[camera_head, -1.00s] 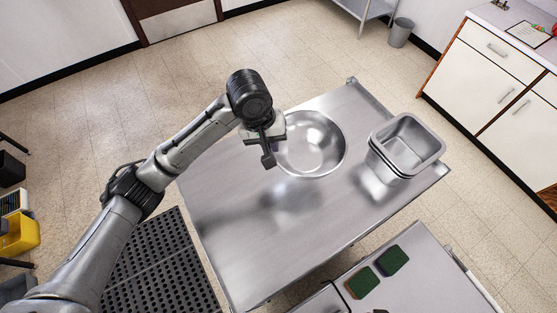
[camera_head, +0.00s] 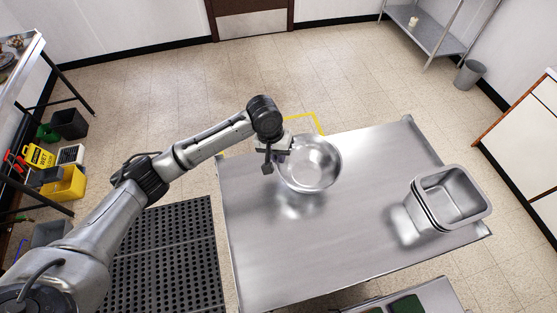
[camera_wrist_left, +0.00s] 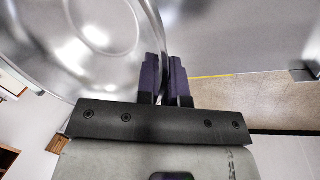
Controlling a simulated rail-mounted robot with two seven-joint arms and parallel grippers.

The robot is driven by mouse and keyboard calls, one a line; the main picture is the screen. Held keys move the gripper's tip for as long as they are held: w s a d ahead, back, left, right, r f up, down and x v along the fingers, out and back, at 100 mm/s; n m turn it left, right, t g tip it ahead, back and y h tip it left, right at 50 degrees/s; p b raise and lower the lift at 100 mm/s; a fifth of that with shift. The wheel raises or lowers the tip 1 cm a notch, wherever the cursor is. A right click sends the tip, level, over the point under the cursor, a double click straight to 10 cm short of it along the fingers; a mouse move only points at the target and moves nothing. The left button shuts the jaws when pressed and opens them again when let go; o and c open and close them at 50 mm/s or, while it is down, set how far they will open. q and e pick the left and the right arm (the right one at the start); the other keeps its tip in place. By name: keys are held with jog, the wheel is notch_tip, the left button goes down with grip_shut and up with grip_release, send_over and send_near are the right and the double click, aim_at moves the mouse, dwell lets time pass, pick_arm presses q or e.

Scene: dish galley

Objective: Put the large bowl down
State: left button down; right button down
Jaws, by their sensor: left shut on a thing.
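The large bowl (camera_head: 312,165) is shiny metal, open side up, and shows over the far left part of the steel table (camera_head: 330,235). My left gripper (camera_head: 277,160) is shut on its left rim. In the left wrist view the fingers (camera_wrist_left: 166,82) pinch the rim, and the bowl (camera_wrist_left: 95,45) fills the upper left. A reflection shows on the table just below the bowl in the head view; I cannot tell whether the base touches the tabletop. My right gripper is not in view.
Nested rectangular metal pans (camera_head: 450,198) stand at the table's right end. The middle and front of the tabletop are bare. A black perforated mat (camera_head: 170,260) lies on the floor at left. Green pads (camera_head: 406,304) lie on a surface at the bottom edge.

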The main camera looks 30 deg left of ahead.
pick_arm(q)
jog(key=shift+a+p+x, duration=0.2)
jog(key=shift+p+x, duration=0.05)
jog(key=shift+x, duration=0.65)
jog(key=shift+a+p+x, duration=0.2)
jog(key=shift+p+x, duration=0.05)
jog(key=shift+x, duration=0.7)
jog(key=shift+s+f, duration=0.15)
jog(key=shift+f, duration=0.05)
jog(key=c, duration=1.3)
grip_release()
jog(key=shift+o, duration=0.2)
jog(key=shift+r, duration=0.1)
jog(key=b+v, duration=0.2)
jog(key=v, duration=1)
jog(key=shift+d, duration=0.15)
